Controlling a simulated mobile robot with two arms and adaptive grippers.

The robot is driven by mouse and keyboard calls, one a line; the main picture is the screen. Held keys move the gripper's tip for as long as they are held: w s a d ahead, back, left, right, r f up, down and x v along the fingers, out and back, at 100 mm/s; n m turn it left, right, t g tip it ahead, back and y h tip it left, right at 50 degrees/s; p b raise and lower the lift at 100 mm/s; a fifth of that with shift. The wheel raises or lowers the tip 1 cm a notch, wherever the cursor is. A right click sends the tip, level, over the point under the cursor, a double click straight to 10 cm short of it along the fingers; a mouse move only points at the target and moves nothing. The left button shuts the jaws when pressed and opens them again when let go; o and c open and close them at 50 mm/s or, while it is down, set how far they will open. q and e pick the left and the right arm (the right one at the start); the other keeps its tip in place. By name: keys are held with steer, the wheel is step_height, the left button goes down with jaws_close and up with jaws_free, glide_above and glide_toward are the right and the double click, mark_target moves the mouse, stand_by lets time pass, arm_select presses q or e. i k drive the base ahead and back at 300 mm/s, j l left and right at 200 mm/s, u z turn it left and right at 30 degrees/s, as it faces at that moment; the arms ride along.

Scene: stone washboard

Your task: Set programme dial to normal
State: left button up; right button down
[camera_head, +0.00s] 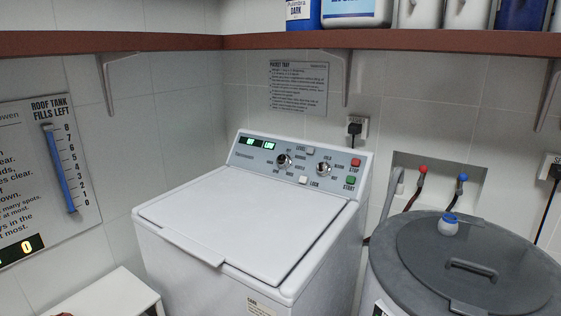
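The white top-loading washing machine (235,220) stands in the middle with its lid shut. Its sloping grey control panel (245,153) has two dark round dials with silvery faces. The left dial (284,160) is ringed by small labels too blurred to read, so its setting cannot be told. The right dial (323,169) has labels that look like water temperatures. The left one is probably the programme dial. A green-lit display (257,143) is at the panel's left end.
Red and green buttons (351,180) sit at the panel's right end. A grey lidded tank (480,260) with a small blue-and-white pot (448,225) stands at the right. A brown shelf (400,39) with containers runs above. A white box (105,297) is at lower left.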

mark_target(283, 160)
steer(key=i+j, duration=0.8)
steer(key=j, duration=0.15)
